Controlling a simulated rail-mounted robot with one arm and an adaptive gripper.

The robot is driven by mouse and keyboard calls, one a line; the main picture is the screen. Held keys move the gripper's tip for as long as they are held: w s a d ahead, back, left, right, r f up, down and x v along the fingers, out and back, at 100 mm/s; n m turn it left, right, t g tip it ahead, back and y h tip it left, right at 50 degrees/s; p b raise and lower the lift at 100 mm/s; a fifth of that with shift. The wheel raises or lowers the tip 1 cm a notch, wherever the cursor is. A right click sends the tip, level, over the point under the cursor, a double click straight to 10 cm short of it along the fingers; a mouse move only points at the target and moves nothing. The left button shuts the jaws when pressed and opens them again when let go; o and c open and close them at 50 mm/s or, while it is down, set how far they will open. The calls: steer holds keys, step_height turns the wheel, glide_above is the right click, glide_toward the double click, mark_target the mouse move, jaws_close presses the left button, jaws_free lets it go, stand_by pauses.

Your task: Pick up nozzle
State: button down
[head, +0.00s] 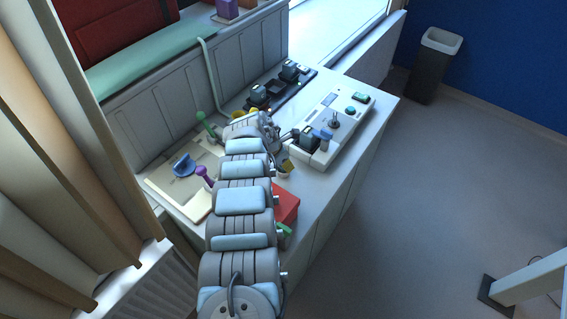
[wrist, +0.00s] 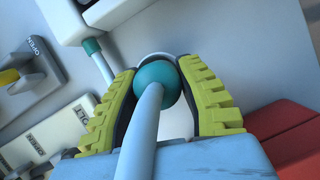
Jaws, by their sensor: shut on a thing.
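The nozzle (wrist: 155,85) shows in the wrist view as a teal ball on a pale blue stem running toward the camera. My gripper (wrist: 168,88) has its two ribbed yellow-green fingers closed around it, one on each side of the ball. A pale round rim shows just behind the ball; whether the nozzle touches it is hidden. In the head view my arm reaches over the counter and covers most of the gripper. A yellow patch there near a small white cup may be a finger. The nozzle cannot be made out in the head view.
A red box (head: 286,205) stands on the counter (head: 330,178) beside my arm. A white control panel (head: 345,122) lies to the right, and a dark device tray (head: 278,90) behind. A tray (head: 160,180) with blue and purple items is at left. A bin (head: 435,68) stands on the floor.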

step_height(320, 180, up, 3)
steer(key=shift+w+a+f+p, duration=0.1)
steer(key=shift+a+p, duration=0.05)
steer(key=shift+p, duration=0.4)
steer(key=shift+s+d+r, duration=0.2)
steer(key=shift+s+d, duration=0.1)
steer(key=shift+s+a+r+p, duration=0.1)
steer(key=shift+s+r+p, duration=0.2)
steer(key=shift+s+r, duration=0.25)
steer(key=shift+s+d+r, duration=0.2)
steer(key=shift+s+r, duration=0.2)
steer(key=shift+r, duration=0.15)
steer(key=s+d+r+p, duration=0.2)
steer(key=s+r+p, duration=0.5)
steer(key=s+p, duration=0.3)
steer(key=p, duration=0.2)
steer(key=shift+s+p, duration=0.4)
